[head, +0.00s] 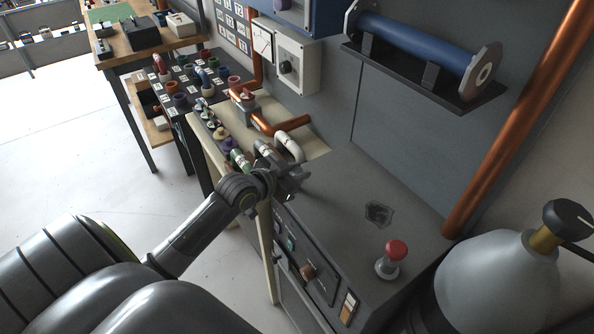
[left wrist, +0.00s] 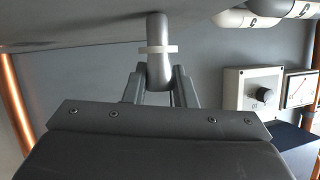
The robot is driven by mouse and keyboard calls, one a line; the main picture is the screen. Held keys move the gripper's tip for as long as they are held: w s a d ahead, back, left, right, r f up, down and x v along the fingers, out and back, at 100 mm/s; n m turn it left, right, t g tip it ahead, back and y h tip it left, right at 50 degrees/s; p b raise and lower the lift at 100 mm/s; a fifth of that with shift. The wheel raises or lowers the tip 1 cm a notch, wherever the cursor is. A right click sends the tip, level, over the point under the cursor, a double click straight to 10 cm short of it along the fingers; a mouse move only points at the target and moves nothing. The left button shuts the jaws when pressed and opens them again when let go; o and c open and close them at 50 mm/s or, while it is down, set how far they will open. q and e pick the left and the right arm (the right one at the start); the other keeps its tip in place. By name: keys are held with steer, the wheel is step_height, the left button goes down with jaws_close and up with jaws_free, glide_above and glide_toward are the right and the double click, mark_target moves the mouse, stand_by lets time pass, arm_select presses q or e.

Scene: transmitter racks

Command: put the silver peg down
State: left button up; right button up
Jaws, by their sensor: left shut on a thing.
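My left gripper (head: 292,178) is over the left end of the grey cabinet top (head: 335,200) in the head view. In the left wrist view its two fingers (left wrist: 160,88) are shut on the silver peg (left wrist: 158,72), a smooth grey rod with a pale collar (left wrist: 158,49). The peg's far end reaches the grey surface at the top of that picture; I cannot tell whether it touches. In the head view the gripper hides most of the peg. My right gripper is not in view.
A red-capped post (head: 392,256) and a dark hexagonal marking (head: 378,213) are on the cabinet top. White bent pipes (head: 290,147) stand close beside the gripper. Several coloured pegs fill the rack at the left. A grey cylinder (head: 497,275) stands at right. The cabinet top's middle is clear.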

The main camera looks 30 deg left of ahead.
arm_select(q)
steer(key=shift+f, duration=0.1)
steer(key=o, duration=1)
steer(key=shift+r, duration=0.25)
steer(key=shift+v, duration=5.95)
